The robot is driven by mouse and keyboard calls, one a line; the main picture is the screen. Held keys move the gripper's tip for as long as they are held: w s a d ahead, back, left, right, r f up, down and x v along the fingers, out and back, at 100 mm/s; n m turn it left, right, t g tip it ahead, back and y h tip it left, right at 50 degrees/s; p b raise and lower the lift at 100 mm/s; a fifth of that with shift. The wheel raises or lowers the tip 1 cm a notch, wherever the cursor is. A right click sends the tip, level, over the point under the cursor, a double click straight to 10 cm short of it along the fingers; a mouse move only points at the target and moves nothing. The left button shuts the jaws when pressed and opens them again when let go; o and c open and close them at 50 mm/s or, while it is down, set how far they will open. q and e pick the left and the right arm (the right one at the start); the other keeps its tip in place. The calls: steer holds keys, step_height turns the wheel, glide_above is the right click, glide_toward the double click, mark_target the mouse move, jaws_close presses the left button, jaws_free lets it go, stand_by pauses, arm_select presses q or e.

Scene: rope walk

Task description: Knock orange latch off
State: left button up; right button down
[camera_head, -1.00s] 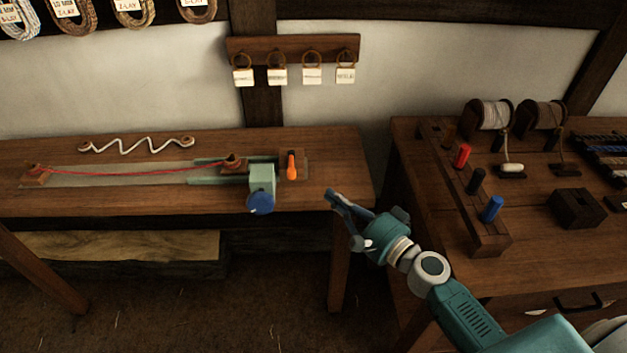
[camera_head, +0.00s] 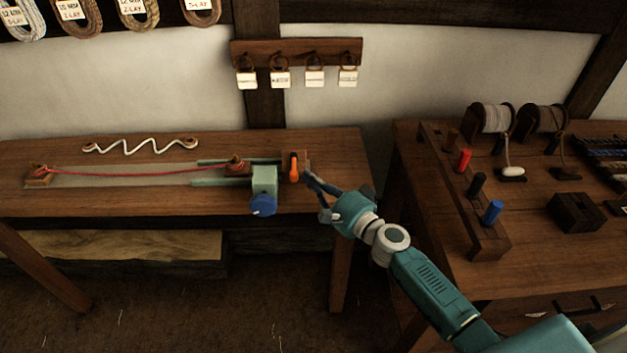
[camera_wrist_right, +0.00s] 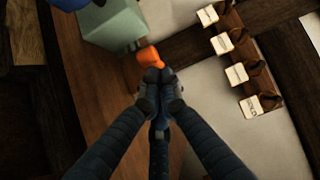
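The orange latch (camera_head: 294,168) is a small upright-looking lever on a wooden block at the right end of the rope rig on the left bench. It also shows in the right wrist view (camera_wrist_right: 150,56), just beyond my fingertips. My right gripper (camera_head: 311,179) is just right of the latch, its fingertips close to it. In the wrist view its fingers (camera_wrist_right: 158,88) come together, shut, with nothing seen held between them. I cannot tell whether the tips touch the latch. My left gripper is out of view.
A pale green block (camera_head: 264,180) with a blue knob (camera_head: 262,205) stands left of the latch. A red rope (camera_head: 135,172) runs left along the rig. Tags (camera_head: 314,76) hang on the wall behind. The right bench (camera_head: 540,240) carries pegs and spools.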

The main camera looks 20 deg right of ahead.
mark_target(291, 177)
steer(key=shift+a+m+h, duration=0.3)
steer(key=shift+a+h, duration=0.05)
steer(key=shift+h, duration=0.05)
steer(key=shift+s+a+m+t+h+p, duration=0.1)
steer(key=shift+a+m+t+h+p, duration=0.35)
steer(key=shift+h, duration=0.35)
steer(key=shift+a+m+h, duration=0.2)
steer(key=shift+m+h, duration=0.05)
steer(key=shift+h, duration=0.05)
steer(key=shift+a+m+h+p, duration=0.35)
steer(key=shift+a+m+h, duration=0.35)
steer(key=shift+h, duration=0.2)
steer(key=shift+w+a+m+h, duration=0.2)
steer(key=shift+a+m+h, duration=0.45)
steer(key=shift+h, duration=0.45)
steer(key=shift+w+a, duration=0.15)
steer(key=shift+a, duration=0.4)
steer(key=shift+p, duration=0.3)
